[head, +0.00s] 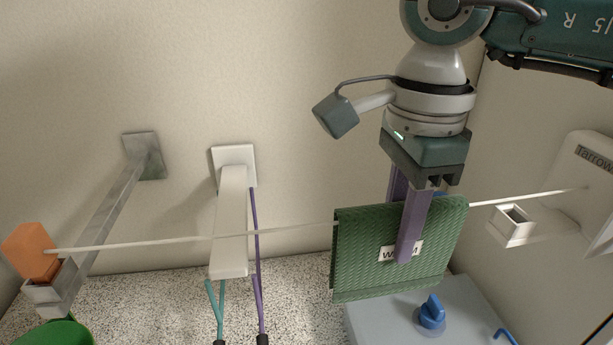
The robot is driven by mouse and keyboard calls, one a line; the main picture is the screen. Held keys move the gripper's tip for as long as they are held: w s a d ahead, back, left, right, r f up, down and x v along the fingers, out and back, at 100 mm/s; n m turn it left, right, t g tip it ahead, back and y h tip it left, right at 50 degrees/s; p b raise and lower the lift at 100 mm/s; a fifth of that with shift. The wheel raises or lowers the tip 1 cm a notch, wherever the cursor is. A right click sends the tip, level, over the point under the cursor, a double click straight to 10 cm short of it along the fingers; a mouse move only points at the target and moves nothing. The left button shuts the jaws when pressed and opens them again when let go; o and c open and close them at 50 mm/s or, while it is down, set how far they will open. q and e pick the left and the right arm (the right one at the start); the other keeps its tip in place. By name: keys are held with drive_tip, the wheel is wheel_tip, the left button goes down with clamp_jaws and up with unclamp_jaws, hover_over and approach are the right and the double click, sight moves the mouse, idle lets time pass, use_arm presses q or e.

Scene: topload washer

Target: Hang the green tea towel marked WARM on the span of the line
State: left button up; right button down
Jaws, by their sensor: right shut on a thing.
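The green tea towel (366,245) hangs folded over the right part of the white line (290,231), its label partly covered by a finger. My right gripper (409,250) comes from above and is shut on the towel, with one purple finger in front of the cloth and the other behind. The towel's lower edge hangs free above a grey box-like top. The line runs from an orange block (30,250) at the left to a white wall fitting (590,190) at the right. My left gripper is not in view.
A white bracket (232,215) with teal and purple cords stands along the line's middle. A grey metal arm (105,205) holds the left end. A blue knob (432,312) sits on the grey top below the towel. A green round thing (58,333) is at bottom left.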

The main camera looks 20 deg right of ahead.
drive_tip(key=c, duration=0.6)
unclamp_jaws()
